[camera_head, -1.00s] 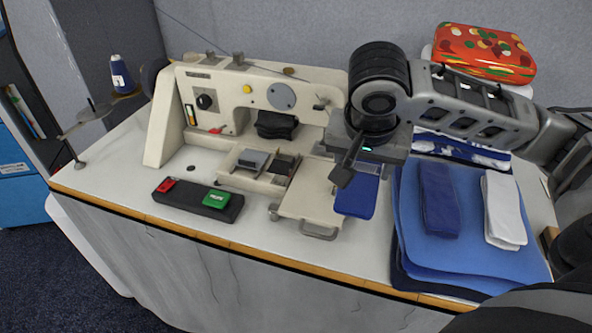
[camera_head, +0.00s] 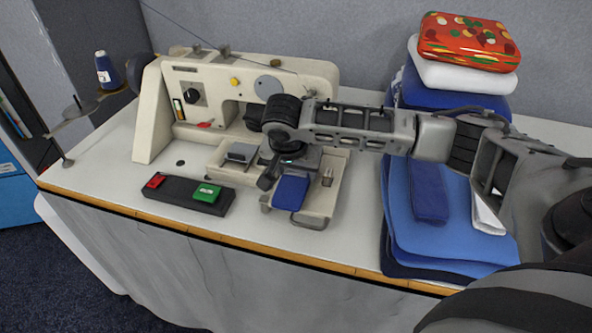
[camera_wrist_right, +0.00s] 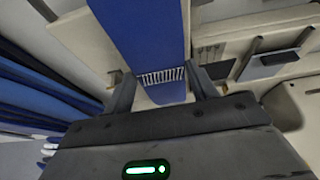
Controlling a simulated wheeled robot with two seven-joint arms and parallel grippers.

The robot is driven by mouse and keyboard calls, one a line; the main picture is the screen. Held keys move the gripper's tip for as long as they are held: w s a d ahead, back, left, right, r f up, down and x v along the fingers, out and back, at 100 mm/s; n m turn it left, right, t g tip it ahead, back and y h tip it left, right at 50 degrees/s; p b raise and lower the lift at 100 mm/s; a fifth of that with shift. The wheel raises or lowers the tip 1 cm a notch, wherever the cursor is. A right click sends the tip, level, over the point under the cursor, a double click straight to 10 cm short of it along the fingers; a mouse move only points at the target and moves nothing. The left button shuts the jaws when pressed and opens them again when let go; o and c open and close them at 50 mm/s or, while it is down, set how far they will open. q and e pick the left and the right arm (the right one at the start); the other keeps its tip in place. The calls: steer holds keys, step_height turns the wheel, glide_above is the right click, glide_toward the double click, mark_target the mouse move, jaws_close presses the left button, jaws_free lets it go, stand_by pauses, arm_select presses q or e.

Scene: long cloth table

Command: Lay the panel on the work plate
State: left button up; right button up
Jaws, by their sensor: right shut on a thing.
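The small dark-blue panel (camera_head: 291,192) is at my right gripper (camera_head: 276,178), over the cream work plate (camera_head: 331,184) of the sewing machine. In the right wrist view the panel (camera_wrist_right: 148,30) runs away from between the two fingers of the gripper (camera_wrist_right: 163,84), which is shut on it. The plate shows around the panel, with its metal front handle (camera_head: 309,221) beyond the panel's near edge. I cannot tell whether the panel touches the plate. The gripper body hides the panel's far end in the head view. My left gripper is out of view.
The cream sewing machine (camera_head: 150,110) stands behind and left. A black control box (camera_head: 188,195) with red and green buttons lies in front. Blue cloths (camera_head: 405,220) lie at the right, partly behind my arm.

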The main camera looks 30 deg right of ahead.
steer(key=shift+f, duration=0.25)
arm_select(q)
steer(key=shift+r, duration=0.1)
arm_select(e)
steer(key=shift+f, duration=0.15)
steer(key=o, duration=1)
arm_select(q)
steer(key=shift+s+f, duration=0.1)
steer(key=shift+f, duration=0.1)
arm_select(e)
steer(key=shift+a+r, duration=0.15)
steer(key=shift+r, duration=0.35)
arm_select(q)
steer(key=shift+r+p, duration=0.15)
steer(key=shift+p, duration=0.2)
arm_select(e)
steer(key=v, duration=1.1)
steer(key=shift+s, duration=0.2)
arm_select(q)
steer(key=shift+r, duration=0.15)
arm_select(e)
steer(key=shift+r, duration=0.1)
